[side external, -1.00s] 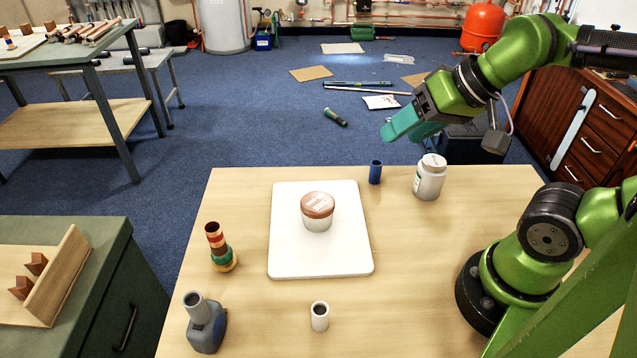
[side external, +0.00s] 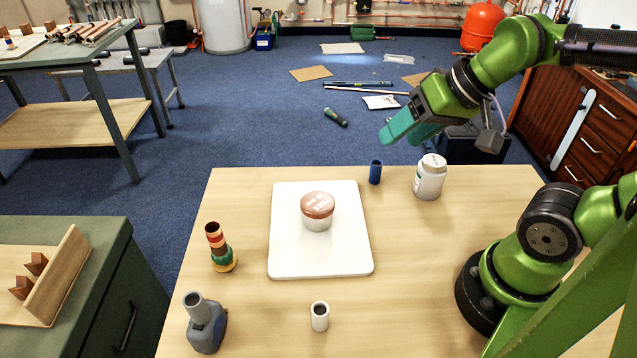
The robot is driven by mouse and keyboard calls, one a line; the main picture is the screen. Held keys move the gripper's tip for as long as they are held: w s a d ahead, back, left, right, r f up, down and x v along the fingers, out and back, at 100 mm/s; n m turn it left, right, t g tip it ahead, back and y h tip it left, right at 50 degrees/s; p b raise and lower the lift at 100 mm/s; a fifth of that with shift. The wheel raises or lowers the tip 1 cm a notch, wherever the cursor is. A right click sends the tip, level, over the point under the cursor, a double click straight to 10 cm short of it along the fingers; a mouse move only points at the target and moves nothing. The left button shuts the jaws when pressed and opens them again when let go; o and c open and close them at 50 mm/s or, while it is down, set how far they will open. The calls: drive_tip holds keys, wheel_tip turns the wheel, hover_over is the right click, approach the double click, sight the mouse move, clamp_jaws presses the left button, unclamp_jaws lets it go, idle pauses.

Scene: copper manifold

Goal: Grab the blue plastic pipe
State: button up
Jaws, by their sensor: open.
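The blue plastic pipe (side external: 375,173) is a short dark blue tube standing upright near the far edge of the wooden table, just right of the white board. My gripper (side external: 403,136) has teal fingers and hangs in the air above and to the right of the pipe, pointing down and left. It is open and empty, apart from the pipe. Nothing hides the pipe.
A white lidded bottle (side external: 430,178) stands close right of the pipe. A white board (side external: 345,255) bears a brown-lidded tub (side external: 317,211). A white pipe piece (side external: 320,316), a grey-blue tool (side external: 205,325) and a stack of coloured rings (side external: 220,248) stand nearer. The table's right middle is clear.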

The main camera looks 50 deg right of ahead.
drive_tip(key=w+d+f+m+g+h, duration=0.1)
drive_tip(key=w+d+f+g, duration=0.2)
drive_tip(key=w+d, duration=0.3)
drive_tip(key=w+d+f+g+h, duration=0.1)
drive_tip(key=w+d+f+g, duration=0.2)
drive_tip(key=w+d, duration=0.3)
hover_over(375, 164)
drive_tip(key=shift+g, duration=0.4)
drive_tip(key=f, duration=1)
drive_tip(key=shift+s+d, duration=0.15)
drive_tip(key=shift+d, duration=0.15)
drive_tip(key=shift+a+f, duration=0.15)
drive_tip(key=shift+f, duration=1.3)
drive_tip(key=shift+a+f, duration=0.15)
drive_tip(key=shift+f, duration=1.3)
drive_tip(key=c, duration=1)
drive_tip(key=shift+r, duration=0.1)
drive_tip(key=shift+c, duration=0.2)
